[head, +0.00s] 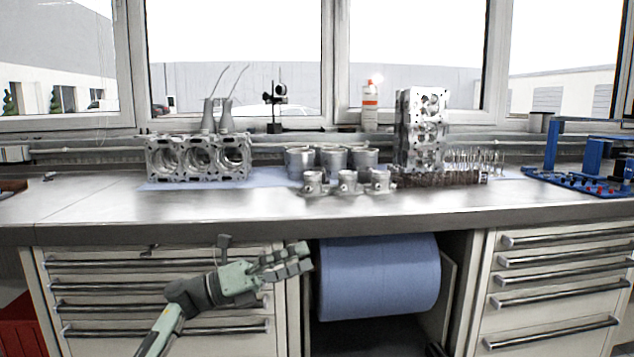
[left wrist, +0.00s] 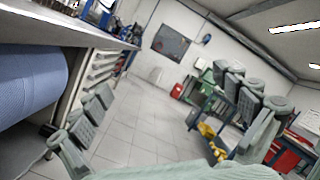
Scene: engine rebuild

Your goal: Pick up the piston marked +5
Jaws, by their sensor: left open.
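Small metal pistons with rods stand in a row near the bench's front middle: a left one (head: 312,183), a middle one (head: 347,183) and a right one (head: 380,181). Markings on them are too small to read, so I cannot tell which is +5. My left gripper (head: 298,260) is open and empty, below the bench top, in front of the drawers and the blue paper roll. Its spread fingers also show in the left wrist view (left wrist: 165,110), with no piston between them. My right gripper is not in view.
An engine block (head: 198,158) stands left on the bench (head: 120,210); larger metal cylinders (head: 333,160) stand behind the pistons. A cylinder head (head: 421,130) stands upright to their right. A blue fixture (head: 590,165) is far right. The blue roll (head: 378,277) hangs under the bench. The left front bench is clear.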

